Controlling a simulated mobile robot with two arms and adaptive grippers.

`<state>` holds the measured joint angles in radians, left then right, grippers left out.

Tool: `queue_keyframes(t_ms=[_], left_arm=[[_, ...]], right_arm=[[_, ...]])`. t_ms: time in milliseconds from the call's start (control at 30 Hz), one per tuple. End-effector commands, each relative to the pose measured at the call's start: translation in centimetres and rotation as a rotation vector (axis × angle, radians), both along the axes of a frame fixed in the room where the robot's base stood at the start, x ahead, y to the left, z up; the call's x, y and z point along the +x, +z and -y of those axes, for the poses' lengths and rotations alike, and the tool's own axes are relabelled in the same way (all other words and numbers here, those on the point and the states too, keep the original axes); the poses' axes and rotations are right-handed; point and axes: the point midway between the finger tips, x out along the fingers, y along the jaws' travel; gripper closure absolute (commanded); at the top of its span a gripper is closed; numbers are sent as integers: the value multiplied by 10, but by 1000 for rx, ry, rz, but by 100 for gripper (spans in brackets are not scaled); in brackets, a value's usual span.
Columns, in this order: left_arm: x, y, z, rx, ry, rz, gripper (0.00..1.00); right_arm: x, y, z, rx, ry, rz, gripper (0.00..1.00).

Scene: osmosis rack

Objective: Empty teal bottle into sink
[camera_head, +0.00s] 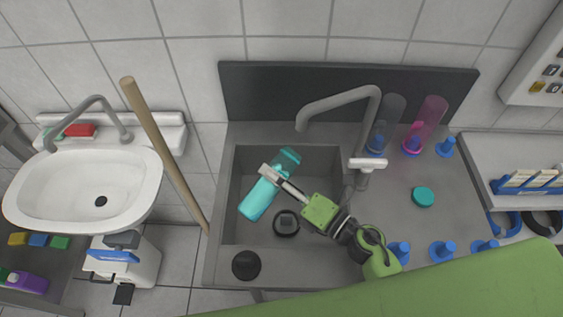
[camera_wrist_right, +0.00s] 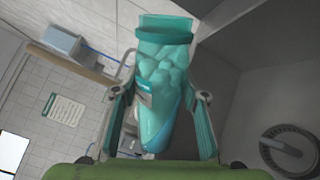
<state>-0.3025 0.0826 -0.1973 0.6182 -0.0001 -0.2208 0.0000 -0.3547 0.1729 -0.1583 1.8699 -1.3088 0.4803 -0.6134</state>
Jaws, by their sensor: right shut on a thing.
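The teal bottle (camera_head: 258,200) is in the head view, tilted inside the grey sink basin (camera_head: 325,165). Its upper right end is a clear teal section near the back wall of the basin. My right gripper (camera_head: 273,176) is shut on the bottle around its middle. In the right wrist view the bottle (camera_wrist_right: 163,85) sits between both fingers, with pale lumpy contents or liquid showing through its wall. The open end cannot be told for certain. My left gripper is not in view.
A grey faucet (camera_head: 340,101) arches over the basin. A dark round cap (camera_head: 246,265) lies on the front rim. Clear and pink cylinders (camera_head: 431,118), a teal lid (camera_head: 423,197) and several blue pegs stand on the right counter. A wooden pole (camera_head: 160,145) leans at left, beside a white washbasin (camera_head: 75,172).

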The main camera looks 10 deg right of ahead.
Motion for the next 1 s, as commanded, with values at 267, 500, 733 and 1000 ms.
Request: queue_keyframes(t_ms=[267, 500, 733, 1000], left_arm=[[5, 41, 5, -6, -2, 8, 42], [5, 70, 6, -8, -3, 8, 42], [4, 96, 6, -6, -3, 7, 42], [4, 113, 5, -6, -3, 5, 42]], right_arm=[[-17, 17, -21, 271, -1, -217, 85], [-16, 30, -20, 419, 0, -338, 85], [-14, 42, -18, 557, 1, -449, 85], [-13, 51, -16, 682, 1, -547, 85]])
